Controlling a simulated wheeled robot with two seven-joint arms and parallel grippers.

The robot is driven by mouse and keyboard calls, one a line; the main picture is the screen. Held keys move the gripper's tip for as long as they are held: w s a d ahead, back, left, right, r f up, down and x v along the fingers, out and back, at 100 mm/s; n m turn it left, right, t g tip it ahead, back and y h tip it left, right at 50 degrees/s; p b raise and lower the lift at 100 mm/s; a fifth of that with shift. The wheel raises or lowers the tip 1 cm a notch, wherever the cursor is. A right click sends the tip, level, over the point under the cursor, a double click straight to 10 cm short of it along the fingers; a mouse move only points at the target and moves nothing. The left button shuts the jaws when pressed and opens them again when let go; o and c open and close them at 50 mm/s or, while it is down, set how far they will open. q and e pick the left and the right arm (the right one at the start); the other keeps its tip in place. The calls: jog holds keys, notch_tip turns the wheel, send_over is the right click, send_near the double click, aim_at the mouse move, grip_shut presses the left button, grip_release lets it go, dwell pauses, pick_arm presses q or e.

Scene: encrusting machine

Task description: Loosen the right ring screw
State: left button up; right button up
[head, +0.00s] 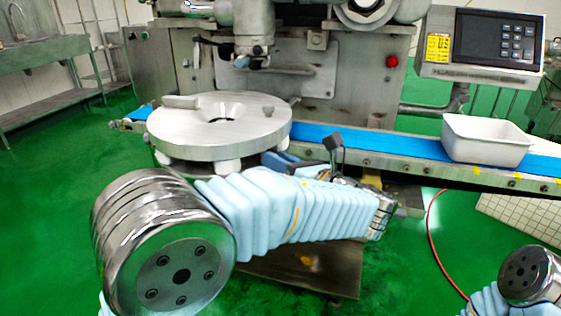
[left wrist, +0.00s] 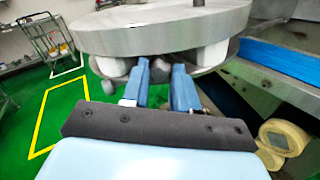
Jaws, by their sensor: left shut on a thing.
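The round metal disc (head: 215,130) of the machine has pale knobs under its rim. One pale knob (head: 229,167) shows below its front edge. My left gripper (head: 273,160) reaches under the right side of the disc. In the left wrist view its two blue fingers (left wrist: 160,72) point up under the disc (left wrist: 160,32). They are closed around a small part there, seemingly the right ring screw, which is mostly hidden by the fingers. White knobs stand on the left (left wrist: 108,67) and on the right (left wrist: 207,55) of the fingers. My right gripper is not in view.
A blue conveyor belt (head: 390,144) runs behind the disc to the right, with a white bin (head: 486,138) on it. A control panel (head: 497,38) stands above. Green floor is free at the left.

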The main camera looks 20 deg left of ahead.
pick_arm(q)
jog(key=shift+n, duration=0.4)
grip_shut()
jog(key=shift+f+n+b, duration=0.2)
jog(key=shift+n+b, duration=6.05)
jog(key=shift+n, duration=2.5)
jog(key=shift+f+n+b, duration=0.2)
jog(key=shift+n+b, duration=6)
jog(key=shift+n, duration=2.55)
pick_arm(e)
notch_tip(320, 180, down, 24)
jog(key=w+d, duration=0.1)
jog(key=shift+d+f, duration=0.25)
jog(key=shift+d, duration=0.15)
pick_arm(q)
jog(key=shift+r, duration=0.1)
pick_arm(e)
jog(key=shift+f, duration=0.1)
